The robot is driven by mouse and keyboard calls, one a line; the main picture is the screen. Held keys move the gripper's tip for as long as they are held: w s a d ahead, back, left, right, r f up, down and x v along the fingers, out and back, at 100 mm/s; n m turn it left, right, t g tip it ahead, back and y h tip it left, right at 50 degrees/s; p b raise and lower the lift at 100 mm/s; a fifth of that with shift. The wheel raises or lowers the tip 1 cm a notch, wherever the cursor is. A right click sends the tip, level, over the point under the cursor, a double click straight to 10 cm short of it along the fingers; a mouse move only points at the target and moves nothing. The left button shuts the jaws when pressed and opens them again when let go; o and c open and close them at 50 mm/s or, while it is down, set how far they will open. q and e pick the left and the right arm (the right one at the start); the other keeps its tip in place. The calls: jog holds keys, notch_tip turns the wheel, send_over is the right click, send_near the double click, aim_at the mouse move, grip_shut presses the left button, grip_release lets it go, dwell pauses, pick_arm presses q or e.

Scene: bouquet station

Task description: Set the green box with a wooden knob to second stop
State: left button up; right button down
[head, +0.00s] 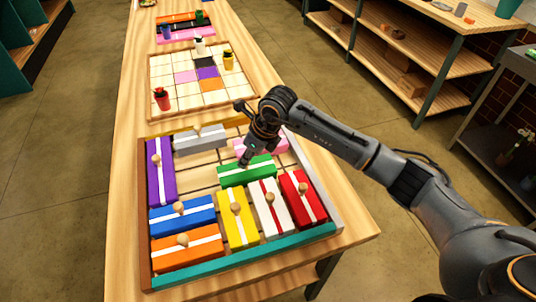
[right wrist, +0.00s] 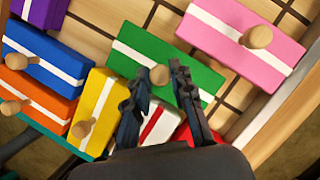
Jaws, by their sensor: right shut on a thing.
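The green box (head: 249,175) with a white stripe lies in the wooden tray (head: 143,235), behind the yellow and white boxes. In the right wrist view the green box (right wrist: 196,77) has a round wooden knob (right wrist: 160,75) at its middle. My right gripper (head: 244,161) reaches down to the green box, its fingers closed on the knob. In the right wrist view the two fingertips of my right gripper (right wrist: 158,71) stand either side of the knob. My left gripper is out of view.
Purple (head: 160,175), blue (head: 183,215), orange (head: 187,249), yellow (head: 237,219), white (head: 270,208), red (head: 303,198), grey (head: 199,139) and pink (right wrist: 240,35) boxes share the tray. Bare slatted floor (head: 196,175) shows left of the green box. A gridded board (head: 171,73) lies beyond.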

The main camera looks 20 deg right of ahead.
jog(key=shift+a, duration=1.25)
jog(key=shift+d, duration=0.4)
jog(key=c, duration=1.4)
grip_release()
jog(key=shift+o, duration=1.2)
jog(key=shift+a, duration=0.15)
jog(key=shift+r, duration=0.15)
jog(key=v, duration=1.1)
jog(key=shift+s+r, duration=0.2)
jog(key=shift+r, duration=0.1)
